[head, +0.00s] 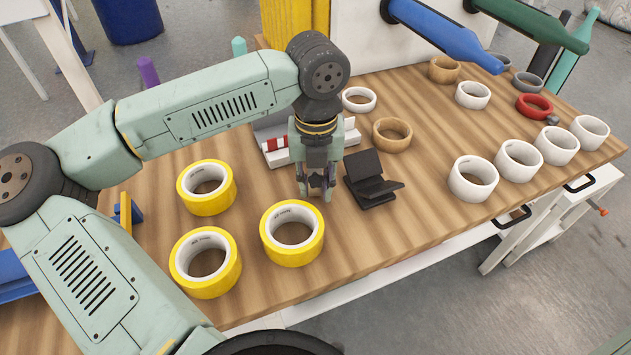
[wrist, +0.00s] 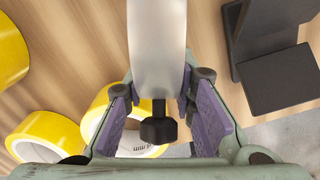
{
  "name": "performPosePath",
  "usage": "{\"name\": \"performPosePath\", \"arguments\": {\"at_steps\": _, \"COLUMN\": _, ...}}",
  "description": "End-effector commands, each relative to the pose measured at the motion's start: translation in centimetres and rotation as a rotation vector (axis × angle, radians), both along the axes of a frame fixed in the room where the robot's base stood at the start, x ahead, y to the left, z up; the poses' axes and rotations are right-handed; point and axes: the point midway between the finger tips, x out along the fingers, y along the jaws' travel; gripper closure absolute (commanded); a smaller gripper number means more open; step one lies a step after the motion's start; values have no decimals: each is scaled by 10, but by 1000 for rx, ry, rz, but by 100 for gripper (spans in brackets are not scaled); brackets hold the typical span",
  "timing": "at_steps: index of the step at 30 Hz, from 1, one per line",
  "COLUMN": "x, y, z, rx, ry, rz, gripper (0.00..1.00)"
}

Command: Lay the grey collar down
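The grey collar (wrist: 157,50) shows edge-on in the wrist view as a smooth pale-grey band, with a dark knob (wrist: 158,130) at its lower end. It stands between the two purple pads of my gripper (wrist: 160,105), which press close on its sides. In the head view my gripper (head: 316,185) points down, low over the wooden table (head: 420,215), between a yellow tape roll (head: 292,250) and a black angled stand (head: 372,182). There the collar is mostly hidden by the gripper, and its gap to the table cannot be told.
More yellow rolls (head: 206,187) lie at left. A white box-like piece with red stripes (head: 275,145) is behind my gripper. Several white rings (head: 473,180), a red collar (head: 534,106) and a dark grey ring (head: 526,84) lie at right. The front centre-right tabletop is clear.

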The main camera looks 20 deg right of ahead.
Motion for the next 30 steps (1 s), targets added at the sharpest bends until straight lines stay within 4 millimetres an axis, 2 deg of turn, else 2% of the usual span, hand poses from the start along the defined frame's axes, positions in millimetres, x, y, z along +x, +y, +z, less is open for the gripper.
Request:
{"name": "performPosePath", "arguments": {"at_steps": 7, "x": 0, "y": 0, "z": 1, "rx": 0, "ry": 0, "rz": 0, "gripper": 58}}
{"name": "performPosePath", "arguments": {"at_steps": 15, "x": 0, "y": 0, "z": 1, "rx": 0, "ry": 0, "rz": 0, "gripper": 58}}
{"name": "performPosePath", "arguments": {"at_steps": 20, "x": 1, "y": 0, "z": 9, "rx": 0, "ry": -3, "rz": 1, "gripper": 58}}
{"name": "performPosePath", "arguments": {"at_steps": 23, "x": 1, "y": -1, "z": 26, "rx": 0, "ry": -6, "rz": 1, "gripper": 58}}
{"name": "performPosePath", "arguments": {"at_steps": 30, "x": 0, "y": -1, "z": 79, "rx": -1, "ry": -5, "rz": 1, "gripper": 58}}
